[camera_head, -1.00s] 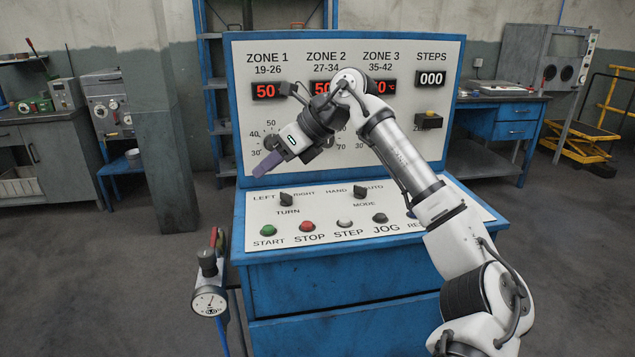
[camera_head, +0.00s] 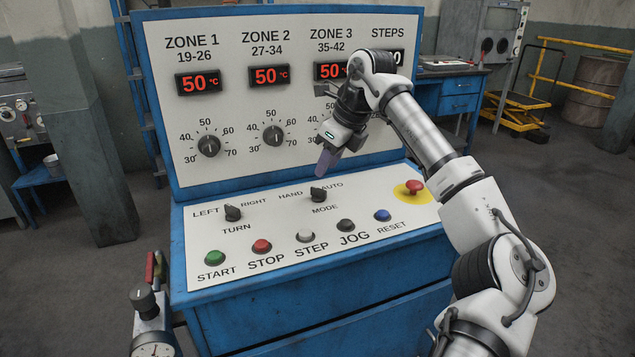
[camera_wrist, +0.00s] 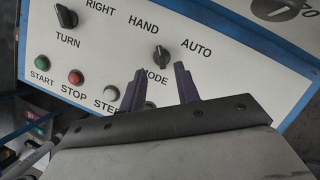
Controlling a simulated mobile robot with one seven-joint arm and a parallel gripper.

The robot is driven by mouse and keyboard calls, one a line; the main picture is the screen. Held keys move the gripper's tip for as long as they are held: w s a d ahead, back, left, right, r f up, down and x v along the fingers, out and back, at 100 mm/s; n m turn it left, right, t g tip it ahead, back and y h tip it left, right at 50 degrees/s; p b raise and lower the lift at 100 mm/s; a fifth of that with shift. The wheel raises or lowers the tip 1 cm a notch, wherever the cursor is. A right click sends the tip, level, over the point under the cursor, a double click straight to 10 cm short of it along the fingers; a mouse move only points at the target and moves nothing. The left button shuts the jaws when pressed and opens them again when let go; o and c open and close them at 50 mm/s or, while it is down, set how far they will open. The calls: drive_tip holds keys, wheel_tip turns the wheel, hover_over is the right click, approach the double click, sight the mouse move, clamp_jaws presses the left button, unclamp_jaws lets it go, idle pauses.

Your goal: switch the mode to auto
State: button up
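The black MODE knob (camera_head: 318,194) sits on the sloped panel (camera_head: 215,255) between the HAND and AUTO labels. It also shows in the wrist view (camera_wrist: 161,53), just beyond my fingertips. I cannot tell for certain which label it points to. My gripper (camera_head: 325,168) is above the knob, its purple fingers pointing down at the panel. In the wrist view my gripper (camera_wrist: 160,67) is open, with a clear gap between the two fingers. The knob lies in line with that gap, and the fingers look apart from it.
The TURN knob (camera_head: 232,213) is left of MODE. Below are the green START (camera_head: 214,257), red STOP (camera_head: 262,246), white STEP, dark JOG (camera_head: 345,225) and blue RESET (camera_head: 382,215) buttons. A red emergency button (camera_head: 413,187) on yellow is at right. The upright zone panel stands behind.

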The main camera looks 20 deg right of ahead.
sight(316, 188)
drive_tip(key=x, duration=0.7)
drive_tip(key=shift+a+p, duration=0.1)
drive_tip(key=shift+p, duration=0.25)
clamp_jaws()
